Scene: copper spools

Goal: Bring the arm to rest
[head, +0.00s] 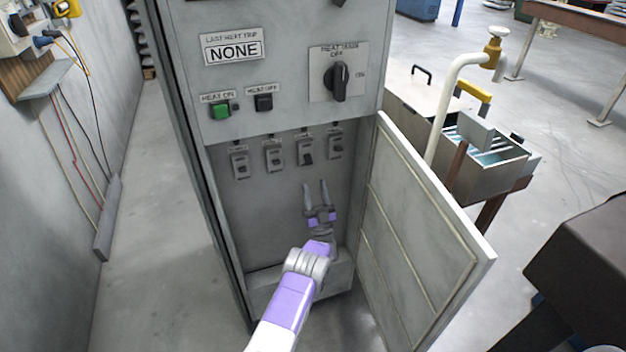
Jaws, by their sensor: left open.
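My left arm, purple and grey, reaches up from the bottom of the head view. Its gripper (317,192) is open, with two grey fingers apart and nothing between them. It is in front of the open lower compartment of a grey cabinet (270,218), below a row of several small breaker switches (305,152). The fingertips appear apart from the switches. The cabinet door (425,235) stands open to the right of the arm. My right gripper is not in view.
Above the compartment are a green button (221,111), a black button (264,102) and a rotary switch (337,80). A metal box (487,165) and a white pipe (440,115) stand right of the cabinet. A dark block (590,265) is at the lower right. Floor at left is clear.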

